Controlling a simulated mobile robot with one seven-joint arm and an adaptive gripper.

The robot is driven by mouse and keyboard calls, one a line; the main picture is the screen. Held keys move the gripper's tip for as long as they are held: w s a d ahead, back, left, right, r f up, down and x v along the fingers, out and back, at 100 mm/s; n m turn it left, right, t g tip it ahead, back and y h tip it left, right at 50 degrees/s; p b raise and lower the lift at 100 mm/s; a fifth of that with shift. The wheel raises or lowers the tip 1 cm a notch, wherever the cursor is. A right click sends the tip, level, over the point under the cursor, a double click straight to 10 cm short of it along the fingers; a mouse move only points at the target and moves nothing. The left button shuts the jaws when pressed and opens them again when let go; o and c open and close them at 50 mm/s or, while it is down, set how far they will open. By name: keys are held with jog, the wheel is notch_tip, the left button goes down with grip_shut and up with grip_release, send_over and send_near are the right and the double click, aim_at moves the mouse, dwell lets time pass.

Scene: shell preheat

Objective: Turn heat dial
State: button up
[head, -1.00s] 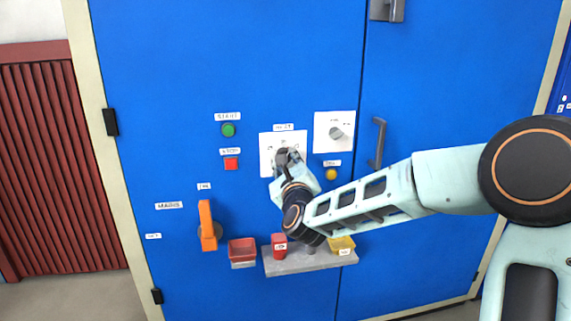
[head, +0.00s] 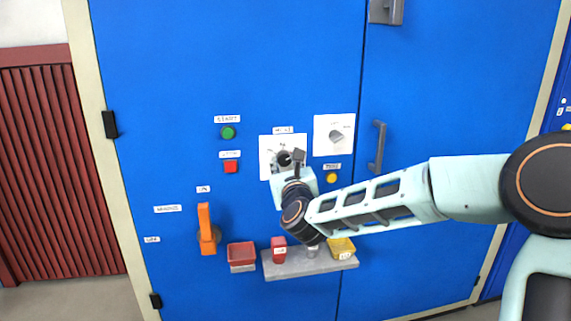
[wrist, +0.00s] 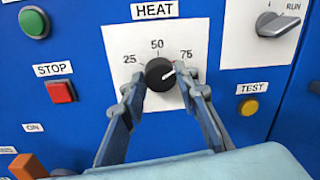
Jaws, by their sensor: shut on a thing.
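The heat dial (wrist: 159,70) is a round black knob on a white panel (wrist: 121,42) labelled HEAT, marked 25, 50 and 75. In the head view the dial (head: 284,158) shows dark beside my gripper (head: 291,160), which partly covers the panel.
A grey selector knob (wrist: 277,24) marked RUN sits to the right. Green start (head: 228,133), red STOP (head: 231,167) and yellow TEST (head: 331,179) buttons surround the panel. An orange lever (head: 205,230), a red bin (head: 241,254) and a grey shelf (head: 295,265) are below.

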jog(key=o, duration=1.1)
jog(key=shift+o, duration=0.2)
jog(key=shift+s, duration=0.1)
jog(key=v, duration=1.1)
jog(key=shift+s, duration=0.35)
jog(key=shift+d, duration=0.1)
